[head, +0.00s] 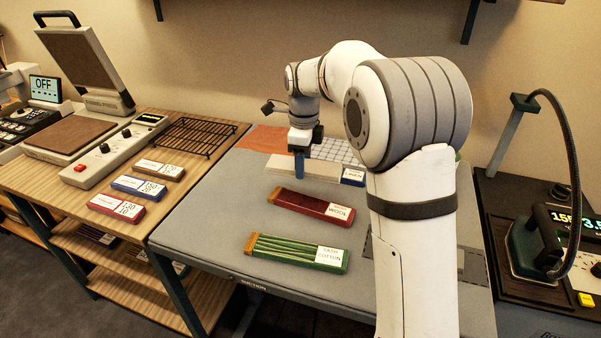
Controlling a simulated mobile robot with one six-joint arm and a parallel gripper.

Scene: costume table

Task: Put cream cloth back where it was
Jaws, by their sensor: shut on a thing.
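The cream cloth (322,170) appears as a pale flat strip near the back of the grey table. My gripper (299,174), with blue fingers pointing down, is at this strip and shut on it. The fingers hide part of the cloth. A blue holder with a white label reading LINEN (353,176) shows at the strip's right end. I cannot tell whether the cloth lies in this holder or just above it.
A red WOOL holder (312,205) and a green COTTON holder (296,252) lie nearer on the grey table (215,225). Behind are an orange cloth (262,138) and a checked cloth (338,151). A press (85,100) stands left, an iron (535,245) right. My arm hides the table's right part.

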